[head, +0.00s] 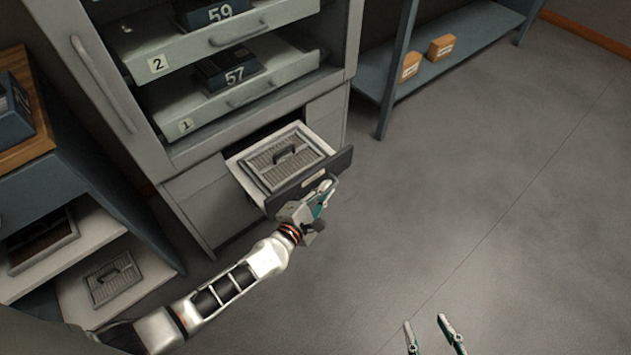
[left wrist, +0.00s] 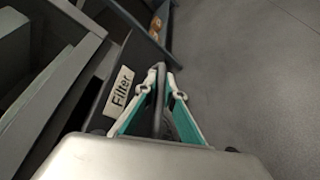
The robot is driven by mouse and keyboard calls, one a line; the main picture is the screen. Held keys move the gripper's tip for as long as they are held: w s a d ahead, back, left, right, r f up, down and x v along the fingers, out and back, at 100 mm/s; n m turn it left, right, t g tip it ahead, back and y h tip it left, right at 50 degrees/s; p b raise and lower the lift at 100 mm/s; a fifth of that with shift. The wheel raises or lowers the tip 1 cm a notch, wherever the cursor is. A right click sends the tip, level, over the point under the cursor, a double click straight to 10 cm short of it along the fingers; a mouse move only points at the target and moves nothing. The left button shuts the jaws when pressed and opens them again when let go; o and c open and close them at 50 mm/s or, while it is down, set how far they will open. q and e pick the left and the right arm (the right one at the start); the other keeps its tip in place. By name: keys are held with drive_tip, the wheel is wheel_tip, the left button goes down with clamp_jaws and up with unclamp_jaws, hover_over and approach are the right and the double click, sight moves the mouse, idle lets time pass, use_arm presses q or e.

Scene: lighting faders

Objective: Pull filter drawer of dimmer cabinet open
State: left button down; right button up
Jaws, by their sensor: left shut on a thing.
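The filter drawer (head: 312,178) at the bottom of the grey dimmer cabinet (head: 205,196) stands partly pulled out. A grey filter with a handle (head: 284,158) lies inside it. My left gripper (head: 326,192) is at the front of the drawer. In the left wrist view its fingers (left wrist: 160,100) are shut on the dark bar handle (left wrist: 159,88), beside a white label reading "Filter" (left wrist: 118,91). My right gripper (head: 433,336) is open and empty above the floor, at the lower edge of the head view, well apart from the drawer.
Above the drawer are trays labelled 2 (head: 158,64) and 1 (head: 186,126), holding dark modules. A blue shelf (head: 462,38) with orange boxes (head: 441,46) stands at upper right. Another filter (head: 113,279) lies on a low shelf at left. The floor right of the drawer is clear.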

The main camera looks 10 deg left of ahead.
use_arm(q)
drive_tip(key=shift+s+d+f, duration=0.1)
drive_tip(key=shift+s+d, duration=0.45)
drive_tip(key=c, duration=2.4)
unclamp_jaws()
drive_tip(key=shift+r, duration=0.25)
drive_tip(key=shift+r, duration=4.8)
